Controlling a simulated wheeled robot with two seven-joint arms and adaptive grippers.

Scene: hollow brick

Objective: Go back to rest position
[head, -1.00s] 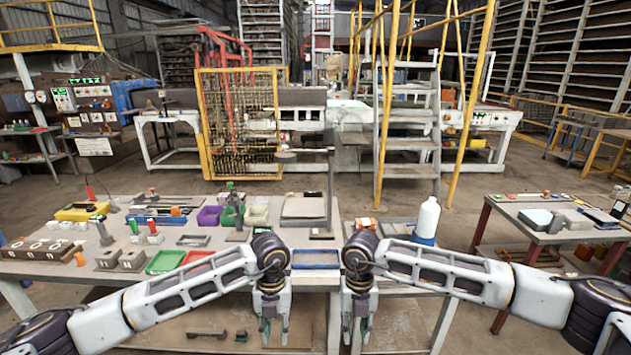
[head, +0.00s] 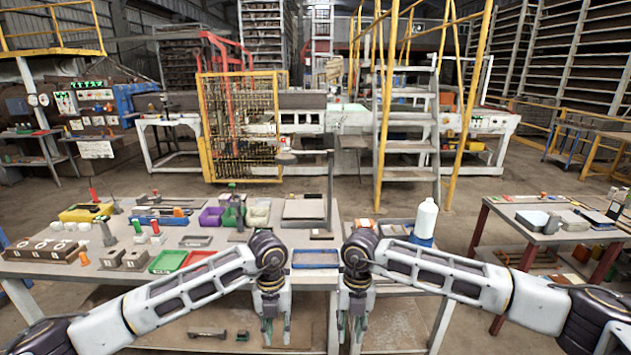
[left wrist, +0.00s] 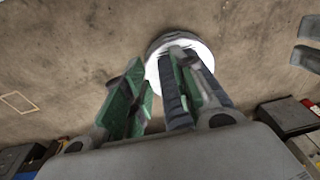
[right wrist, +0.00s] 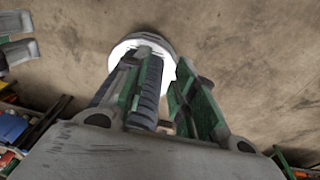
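My left gripper (head: 276,328) hangs pointing down in front of the table's near edge in the head view. Its fingers also show in the left wrist view (left wrist: 155,85), apart with nothing between them. My right gripper (head: 351,330) hangs the same way, a little to the right of the left one. In the right wrist view (right wrist: 160,90) its fingers are apart and empty, above the floor. Both forearms slope inward from the lower corners, roughly mirroring each other.
A workbench (head: 110,266) carries a blue tray (head: 316,259), a green tray (head: 166,262), purple bins (head: 210,217) and a white bottle (head: 426,220). A second table (head: 520,214) stands at the right. A yellow-railed stair (head: 408,145) and machinery stand behind, across open floor.

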